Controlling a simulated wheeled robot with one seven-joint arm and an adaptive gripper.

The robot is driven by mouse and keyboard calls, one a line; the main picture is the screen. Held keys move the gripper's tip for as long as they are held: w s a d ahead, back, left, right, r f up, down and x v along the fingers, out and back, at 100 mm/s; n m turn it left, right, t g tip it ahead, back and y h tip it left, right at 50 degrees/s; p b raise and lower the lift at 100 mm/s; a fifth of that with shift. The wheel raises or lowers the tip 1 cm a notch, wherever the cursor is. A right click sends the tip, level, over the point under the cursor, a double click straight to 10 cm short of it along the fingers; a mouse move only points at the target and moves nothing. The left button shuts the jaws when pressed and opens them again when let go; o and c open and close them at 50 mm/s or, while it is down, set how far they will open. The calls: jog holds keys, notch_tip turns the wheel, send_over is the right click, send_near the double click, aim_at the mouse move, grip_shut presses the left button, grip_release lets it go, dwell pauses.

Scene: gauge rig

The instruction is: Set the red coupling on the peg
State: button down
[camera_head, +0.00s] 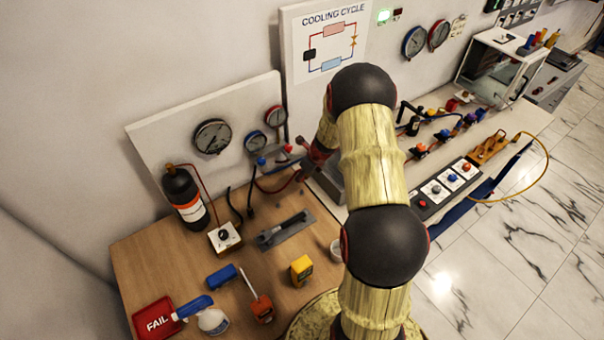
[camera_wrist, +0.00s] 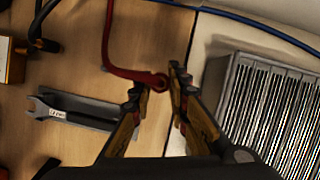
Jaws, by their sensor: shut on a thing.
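The red coupling (camera_wrist: 158,82) is the ringed end of a red hose (camera_wrist: 108,35) in the wrist view. It sits between the fingertips of my gripper (camera_wrist: 156,85), which is shut on it. In the head view, my gripper (camera_head: 308,166) is beside the gauge board, partly hidden by my arm. The red hose (camera_head: 278,187) runs from it to the left, above the wooden bench. I cannot pick out the peg in either view.
A grey finned box (camera_wrist: 262,105) stands right of my gripper. A wrench (camera_wrist: 75,112) lies on the wooden bench (camera_head: 150,262) at left. A manifold with blue and red knobs (camera_head: 276,158) is near the gauge board (camera_head: 165,135). A black bottle (camera_head: 184,196) stands further left.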

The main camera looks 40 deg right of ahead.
jog(key=shift+s, duration=0.1)
dwell(0.3)
jog(key=shift+f+b, duration=1.95)
jog(key=shift+f, duration=0.65)
jog(key=shift+f, duration=0.25)
jog(key=shift+f, duration=0.35)
jog(key=shift+f+b, duration=0.7)
jog(key=shift+b, duration=0.05)
jog(key=c, duration=1.9)
grip_release()
jog(key=shift+o, duration=0.3)
jog(key=o, duration=0.5)
